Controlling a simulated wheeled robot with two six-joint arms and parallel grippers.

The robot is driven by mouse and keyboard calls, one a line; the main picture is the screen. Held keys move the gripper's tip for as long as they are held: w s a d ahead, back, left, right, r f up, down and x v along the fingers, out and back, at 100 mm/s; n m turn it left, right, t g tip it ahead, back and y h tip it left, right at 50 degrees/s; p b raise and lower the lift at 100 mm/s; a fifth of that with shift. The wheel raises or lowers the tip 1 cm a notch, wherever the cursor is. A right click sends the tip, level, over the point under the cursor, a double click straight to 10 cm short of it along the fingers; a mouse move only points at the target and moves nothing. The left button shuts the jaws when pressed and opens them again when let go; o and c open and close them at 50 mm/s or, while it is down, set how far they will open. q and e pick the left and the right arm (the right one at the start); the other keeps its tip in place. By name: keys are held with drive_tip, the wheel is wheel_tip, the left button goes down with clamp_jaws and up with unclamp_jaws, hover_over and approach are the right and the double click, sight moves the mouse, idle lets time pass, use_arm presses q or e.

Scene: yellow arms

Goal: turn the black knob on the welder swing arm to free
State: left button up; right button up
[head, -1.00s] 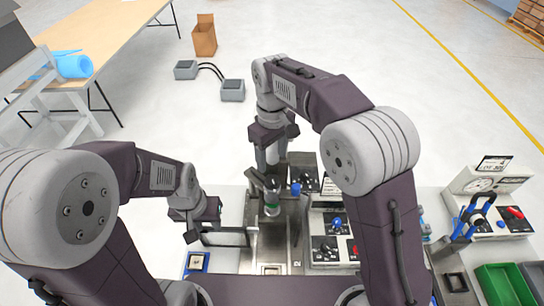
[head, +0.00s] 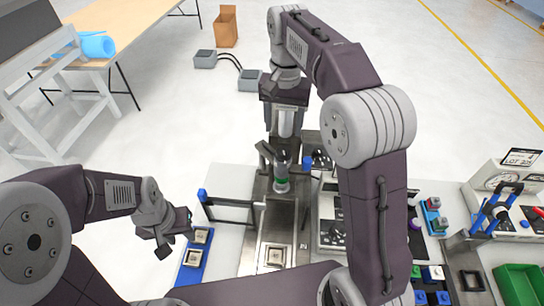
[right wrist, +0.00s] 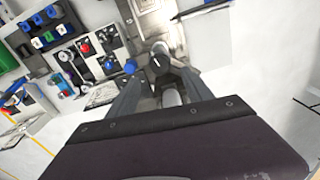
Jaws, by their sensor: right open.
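The black knob (right wrist: 159,63) shows a white mark in the right wrist view. It lies ahead of and between the fingertips of my right gripper (right wrist: 158,82). The fingers are apart, with a pale cylinder (right wrist: 171,97) seen between them; I cannot tell whether either finger touches the knob. In the head view my right gripper (head: 285,128) points down behind the welder swing arm's dark cylinder with a green band (head: 281,176). The knob is hard to make out there. My left gripper (head: 174,238) hangs left of the welder, away from the knob; its finger opening is unclear.
A blue knob (head: 307,162) stands just right of the cylinder. A blue tray (head: 192,262) with square parts lies near my left gripper. Control boxes, a gauge box (head: 503,181) and a green bin (head: 519,284) are on the right.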

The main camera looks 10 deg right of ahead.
sight(283, 150)
drive_tip(key=shift+w+d+f, duration=0.45)
drive_tip(key=shift+w, duration=0.1)
drive_tip(key=f, duration=0.8)
drive_tip(key=shift+s+a+p, duration=0.25)
drive_tip(key=shift+s+p, duration=0.05)
drive_tip(key=shift+s, duration=0.05)
drive_tip(key=shift+w+f, duration=0.15)
drive_tip(key=shift+f, duration=0.1)
drive_tip(key=shift+r, duration=0.1)
drive_tip(key=c, duration=0.3)
clamp_jaws()
